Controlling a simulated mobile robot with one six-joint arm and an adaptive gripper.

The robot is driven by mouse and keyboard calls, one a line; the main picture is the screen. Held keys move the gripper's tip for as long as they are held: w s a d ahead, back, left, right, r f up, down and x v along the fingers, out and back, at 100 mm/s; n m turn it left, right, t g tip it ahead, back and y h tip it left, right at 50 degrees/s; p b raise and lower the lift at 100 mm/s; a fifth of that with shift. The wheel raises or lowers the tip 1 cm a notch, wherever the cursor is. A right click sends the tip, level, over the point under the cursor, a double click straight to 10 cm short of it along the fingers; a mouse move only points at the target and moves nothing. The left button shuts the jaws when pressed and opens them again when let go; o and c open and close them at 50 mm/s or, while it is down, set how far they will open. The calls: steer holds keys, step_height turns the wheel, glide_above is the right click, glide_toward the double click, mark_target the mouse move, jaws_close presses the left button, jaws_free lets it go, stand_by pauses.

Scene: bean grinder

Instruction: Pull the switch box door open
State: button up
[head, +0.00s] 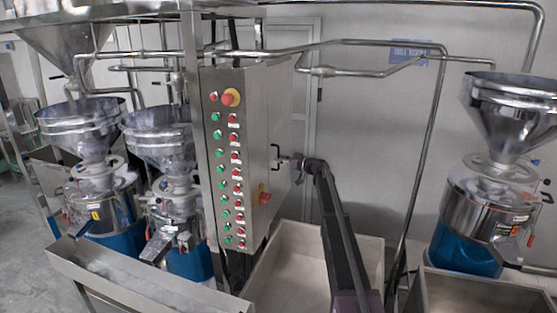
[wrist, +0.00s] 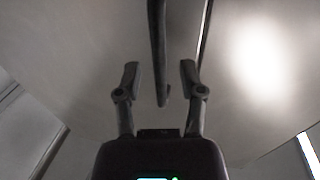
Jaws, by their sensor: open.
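The switch box (head: 228,175) is a tall steel cabinet in the middle of the head view, with red and green buttons on its front. Its door (head: 275,110) is on the right side and looks shut. A small dark door handle (head: 277,153) stands out from that side. My gripper (head: 288,160) is at the handle, reaching in from the right. In the wrist view my gripper (wrist: 160,75) is open, and the dark handle bar (wrist: 158,40) runs down between its two fingers. Neither finger visibly touches the bar. A seam shows right of the handle.
A steel trough (head: 262,275) stands below my arm. A grinder (head: 485,200) is at the right, and two more are left of the box. Steel pipes (head: 350,70) cross behind.

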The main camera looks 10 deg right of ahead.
steer(key=shift+w+a, duration=0.5)
steer(key=shift+a, duration=0.05)
jaws_close()
steer(key=shift+s, duration=0.15)
